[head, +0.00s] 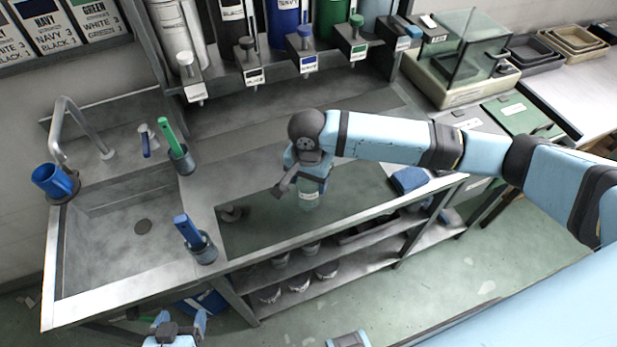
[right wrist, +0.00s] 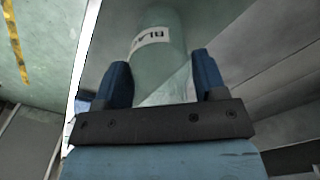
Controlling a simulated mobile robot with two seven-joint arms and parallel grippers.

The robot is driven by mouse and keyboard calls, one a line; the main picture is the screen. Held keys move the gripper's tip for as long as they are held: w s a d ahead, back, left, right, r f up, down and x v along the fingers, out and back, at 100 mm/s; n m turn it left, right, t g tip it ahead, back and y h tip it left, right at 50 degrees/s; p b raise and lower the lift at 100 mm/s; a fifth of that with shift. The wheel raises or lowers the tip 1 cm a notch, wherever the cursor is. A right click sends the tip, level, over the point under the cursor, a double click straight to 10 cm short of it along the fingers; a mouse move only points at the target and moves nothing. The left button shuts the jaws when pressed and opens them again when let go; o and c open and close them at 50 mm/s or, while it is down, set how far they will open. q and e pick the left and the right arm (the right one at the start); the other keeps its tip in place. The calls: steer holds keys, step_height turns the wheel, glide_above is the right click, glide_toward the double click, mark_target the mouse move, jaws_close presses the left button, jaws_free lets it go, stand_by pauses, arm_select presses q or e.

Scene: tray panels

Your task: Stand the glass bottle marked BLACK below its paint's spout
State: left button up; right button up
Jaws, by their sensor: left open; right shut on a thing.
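The glass bottle (head: 309,201) is pale, clear green, and its white label, partly readable as "BLA", shows in the right wrist view (right wrist: 154,37). My right gripper (head: 308,178) is shut on it, with one blue finger on each side (right wrist: 163,82). The bottle is over the front part of the bench; I cannot tell whether its base touches. The dark paint tank (head: 231,22) stands at the back, with its labelled spout (head: 254,76) behind and left of the bottle. My left gripper (head: 178,328) is open and empty at the lower left, below the bench front.
White (head: 181,35), navy (head: 283,22) and green (head: 331,20) tanks with spouts flank the dark one. A sink (head: 140,215), a blue mug (head: 54,182) and brush holders (head: 200,249) are at left. A glass-sided balance (head: 465,60) is at right. The bench under the spouts looks clear.

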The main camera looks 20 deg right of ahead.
steer(key=o, duration=1)
steer(key=shift+o, duration=0.2)
